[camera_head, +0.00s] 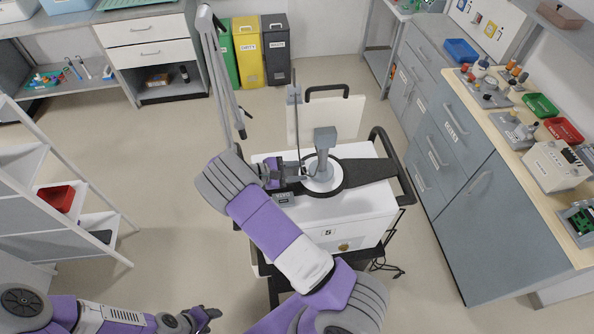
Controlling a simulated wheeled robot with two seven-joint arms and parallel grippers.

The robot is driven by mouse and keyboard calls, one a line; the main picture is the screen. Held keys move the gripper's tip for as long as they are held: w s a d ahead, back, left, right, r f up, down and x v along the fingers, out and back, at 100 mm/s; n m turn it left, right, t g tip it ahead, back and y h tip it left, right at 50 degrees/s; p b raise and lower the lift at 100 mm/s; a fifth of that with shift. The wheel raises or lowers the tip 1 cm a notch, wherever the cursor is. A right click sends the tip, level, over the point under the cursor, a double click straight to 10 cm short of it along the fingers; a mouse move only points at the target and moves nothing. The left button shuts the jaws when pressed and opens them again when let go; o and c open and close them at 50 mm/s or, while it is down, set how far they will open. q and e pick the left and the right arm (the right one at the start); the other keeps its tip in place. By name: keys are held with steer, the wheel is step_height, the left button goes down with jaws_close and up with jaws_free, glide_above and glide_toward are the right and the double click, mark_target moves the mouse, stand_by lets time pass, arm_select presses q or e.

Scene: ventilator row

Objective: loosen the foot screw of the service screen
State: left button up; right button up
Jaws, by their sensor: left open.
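A white cart (345,212) marked "5" stands in the middle of the room. On its top, a grey upright head (325,139) rises from a round white base with a dark ring (322,187). I take this to be the service screen, seen from above. I cannot make out its foot screw. My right gripper (300,171) is at the left side of this base, close to the upright; whether it touches, or is open or shut, is too small to tell. My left gripper (207,317) is open and empty at the bottom left, away from the cart.
A white panel with a black handle (354,115) stands behind the cart. A thin pole (294,115) rises beside my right gripper. A workbench (510,150) with trays and devices runs along the right. A white shelf (92,220) is at left. The floor between is clear.

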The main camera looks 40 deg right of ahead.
steer(key=shift+w, duration=0.1)
jaws_close()
steer(key=shift+d+n+g+y+p, duration=0.1)
steer(key=shift+n+g+y+p, duration=0.35)
steer(key=shift+n, duration=0.35)
steer(key=shift+w+n+g+y, duration=0.15)
steer(key=shift+n+g+y, duration=0.1)
steer(key=shift+n+g, duration=0.5)
steer(key=n, duration=0.1)
steer(key=n+g, duration=0.1)
steer(key=shift+w+d+f+n+y, duration=0.1)
steer(key=shift+w+n+y, duration=0.05)
steer(key=shift+n+y, duration=0.25)
steer(key=shift+w+n+g+y+b, duration=0.1)
steer(key=shift+n+g+y+b, duration=0.2)
steer(key=shift+n+g+b, duration=1.05)
steer(key=shift+n+p, duration=0.3)
steer(key=shift+p, duration=0.05)
